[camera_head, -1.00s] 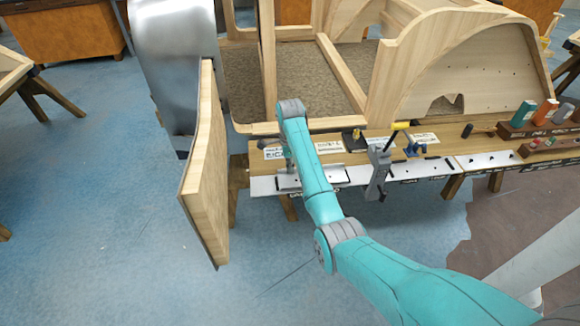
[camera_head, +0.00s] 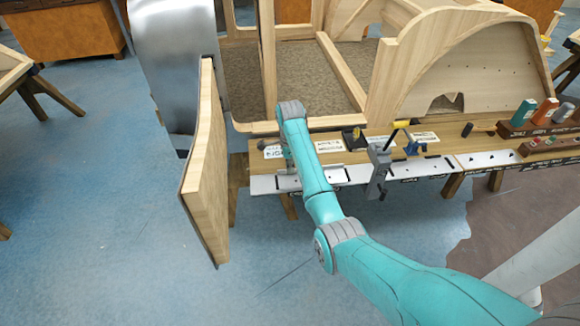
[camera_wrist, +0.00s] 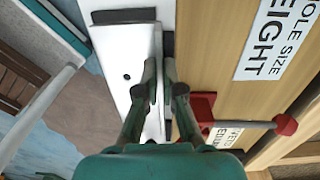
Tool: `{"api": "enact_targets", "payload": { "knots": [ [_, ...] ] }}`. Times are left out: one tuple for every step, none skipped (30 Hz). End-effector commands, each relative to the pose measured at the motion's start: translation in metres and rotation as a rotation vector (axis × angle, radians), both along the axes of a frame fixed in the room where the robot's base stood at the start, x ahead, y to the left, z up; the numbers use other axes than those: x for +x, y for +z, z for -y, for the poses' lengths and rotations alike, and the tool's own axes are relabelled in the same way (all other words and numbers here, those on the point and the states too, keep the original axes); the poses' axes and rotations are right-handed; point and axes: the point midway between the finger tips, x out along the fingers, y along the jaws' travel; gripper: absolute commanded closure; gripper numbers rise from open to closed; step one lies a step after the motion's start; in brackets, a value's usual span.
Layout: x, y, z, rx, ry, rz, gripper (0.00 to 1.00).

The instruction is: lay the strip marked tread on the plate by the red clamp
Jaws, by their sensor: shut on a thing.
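In the wrist view my gripper (camera_wrist: 163,78) is shut on a thin pale strip (camera_wrist: 157,110), seen edge-on between the fingers. Its marking cannot be read. The pale metal plate (camera_wrist: 115,45) with dark holes lies beside and below the fingers, left of the wooden bench top. I cannot tell whether the strip touches it. The red clamp (camera_wrist: 287,124) is right of the fingers, its red body close to the right finger. In the head view my arm hides the gripper and the red clamp; the plate (camera_head: 350,174) runs along the bench's front edge.
A printed card (camera_wrist: 268,40) lies on the bench. A wooden panel (camera_head: 205,170) stands left. A large wooden bodyframe (camera_head: 455,65) rises behind the bench.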

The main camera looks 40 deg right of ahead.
Motion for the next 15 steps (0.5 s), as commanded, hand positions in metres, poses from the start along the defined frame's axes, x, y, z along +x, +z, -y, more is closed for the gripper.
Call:
{"api": "enact_targets", "payload": {
  "knots": [
    [0.0002,-0.0003,0.0001,-0.001,0.0,0.001,1.0],
    [0.0002,-0.0007,0.0001,-0.001,0.0,0.001,1.0],
    [0.0001,-0.0011,0.0001,-0.001,0.0,0.001,1.0],
    [0.0001,-0.0015,0.0001,-0.001,0.0,0.001,1.0],
    [0.0001,-0.0017,0.0001,0.0,0.0,0.0,1.0],
    [0.0001,-0.002,0.0001,0.0,0.0,0.0,1.0],
    [0.0001,-0.0021,0.0001,0.0,0.0,0.0,1.0],
    [0.0001,-0.0021,0.0001,-0.001,0.0,0.001,1.0],
    [0.0001,-0.0021,0.0001,-0.001,0.0,0.001,1.0],
    [0.0002,-0.0021,0.0001,-0.001,0.0,0.001,1.0],
    [0.0001,-0.0021,0.0001,-0.001,0.0,0.001,1.0],
    [0.0001,-0.0021,0.0001,0.0,0.0,0.0,1.0],
    [0.0001,-0.0021,0.0001,0.0,0.0,0.0,1.0],
    [0.0002,-0.002,0.0001,-0.001,0.0,0.001,0.87],
    [0.0002,-0.002,0.0001,0.0,0.0,0.0,0.77]
  ]
}}
